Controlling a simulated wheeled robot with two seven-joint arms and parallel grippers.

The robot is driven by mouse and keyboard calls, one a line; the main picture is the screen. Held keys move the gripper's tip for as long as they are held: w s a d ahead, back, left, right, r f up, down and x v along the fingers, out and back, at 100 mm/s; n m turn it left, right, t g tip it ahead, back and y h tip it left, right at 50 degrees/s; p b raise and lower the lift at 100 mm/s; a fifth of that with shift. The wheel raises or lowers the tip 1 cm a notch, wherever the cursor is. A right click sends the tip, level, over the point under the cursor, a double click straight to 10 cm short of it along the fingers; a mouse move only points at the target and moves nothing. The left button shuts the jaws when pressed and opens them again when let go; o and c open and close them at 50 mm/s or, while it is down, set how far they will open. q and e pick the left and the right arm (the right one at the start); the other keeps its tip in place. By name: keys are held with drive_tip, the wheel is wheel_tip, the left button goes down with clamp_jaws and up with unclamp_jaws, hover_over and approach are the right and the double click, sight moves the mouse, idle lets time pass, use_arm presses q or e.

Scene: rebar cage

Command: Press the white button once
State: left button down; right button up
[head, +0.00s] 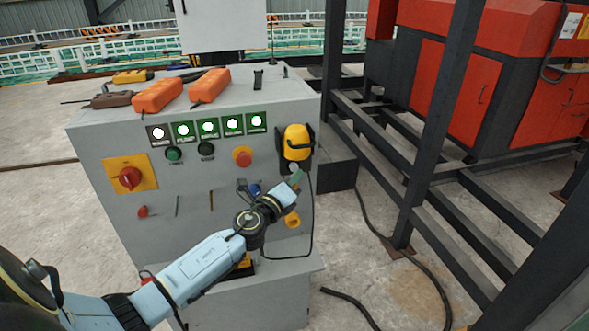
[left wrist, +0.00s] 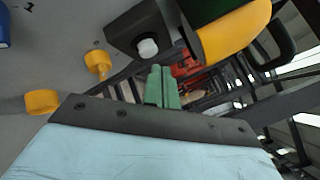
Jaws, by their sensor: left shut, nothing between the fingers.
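A white button (left wrist: 148,47) sticks out of a dark box in the left wrist view, just above my fingertips in the picture. In the head view the area below the yellow ear muffs is small and partly hidden by my gripper, so the button is hard to make out there. My left gripper (head: 296,178) is at the right side of the grey cabinet's front (head: 105,225), just below the ear muffs. Its green fingers (left wrist: 161,70) are together and empty. They look apart from the button, but I cannot tell the exact gap. My right gripper is not in view.
Yellow ear muffs (head: 298,142) hang close above my left gripper. Yellow knobs (left wrist: 97,62) are beside it. Several lit indicators (head: 208,127), a red rotary switch (head: 130,178) and orange handheld boxes (head: 158,95) are on the cabinet. Dark steel frames (head: 435,130) stand to the right.

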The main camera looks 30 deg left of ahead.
use_arm(q)
drive_tip(key=shift+w+a, duration=0.15)
idle(0.7)
drive_tip(key=shift+w+a, duration=0.15)
drive_tip(key=shift+a, duration=0.05)
drive_tip(key=shift+w+a+b, duration=0.55)
drive_tip(key=shift+a, duration=0.15)
idle(1.2)
drive_tip(key=shift+d, duration=0.1)
drive_tip(key=shift+s+d+p, duration=0.4)
drive_tip(key=shift+s+d, duration=0.45)
drive_tip(key=s+d, duration=0.1)
drive_tip(key=d, duration=0.1)
drive_tip(key=s+d+p, duration=0.1)
drive_tip(key=s+d, duration=0.1)
drive_tip(key=shift+s, duration=0.1)
